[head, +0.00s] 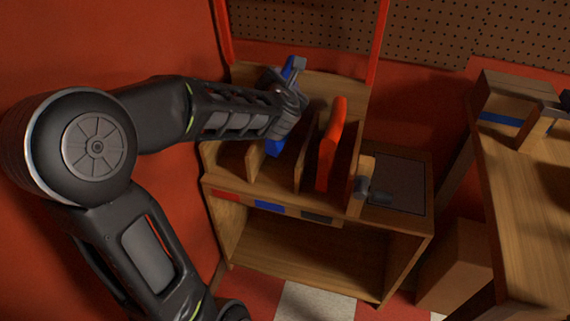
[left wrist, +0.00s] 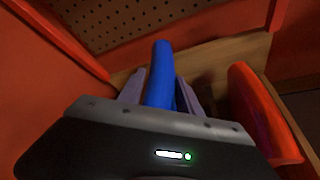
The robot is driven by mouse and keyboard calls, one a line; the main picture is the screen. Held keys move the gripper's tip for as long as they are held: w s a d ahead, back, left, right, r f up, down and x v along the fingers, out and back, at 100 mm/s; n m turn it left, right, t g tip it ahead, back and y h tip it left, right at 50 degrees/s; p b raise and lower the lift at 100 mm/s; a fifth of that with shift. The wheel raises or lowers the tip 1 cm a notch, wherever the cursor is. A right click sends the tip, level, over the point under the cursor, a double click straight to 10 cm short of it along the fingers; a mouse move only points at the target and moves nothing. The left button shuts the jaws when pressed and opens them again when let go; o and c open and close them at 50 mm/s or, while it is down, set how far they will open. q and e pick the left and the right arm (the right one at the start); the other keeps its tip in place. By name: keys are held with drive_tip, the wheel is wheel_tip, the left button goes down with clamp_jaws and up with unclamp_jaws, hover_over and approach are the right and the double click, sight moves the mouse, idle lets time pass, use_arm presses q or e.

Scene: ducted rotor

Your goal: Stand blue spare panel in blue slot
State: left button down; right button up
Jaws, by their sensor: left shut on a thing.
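The blue spare panel (head: 275,146) is upright, slightly tilted, in the wooden rack. Its top shows above my left gripper (head: 287,92). In the left wrist view the blue panel (left wrist: 161,75) stands between the two fingers of my left gripper (left wrist: 160,92), which is shut on it. The panel's lower part is between two wooden dividers, in the compartment behind the blue label (head: 269,206), the blue slot. Whether its bottom edge touches the slot floor cannot be told. My right gripper is out of view.
An orange-red panel (head: 331,145) stands in the compartment to the right, behind a dark label (head: 316,217). The red-label (head: 226,194) compartment at left looks empty. A mallet-like tool (head: 369,184) is right of the rack. A bench (head: 520,200) with boxes stands far right.

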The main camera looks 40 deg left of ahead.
use_arm(q)
drive_tip(key=shift+r, duration=0.1)
wheel_tip(320, 180, down, 6)
drive_tip(key=b, duration=0.2)
idle(0.3)
drive_tip(key=shift+f+b, duration=0.45)
drive_tip(key=shift+f, duration=1.55)
drive_tip(key=shift+f, duration=0.2)
drive_tip(key=c, duration=0.8)
unclamp_jaws()
drive_tip(key=shift+r, duration=0.2)
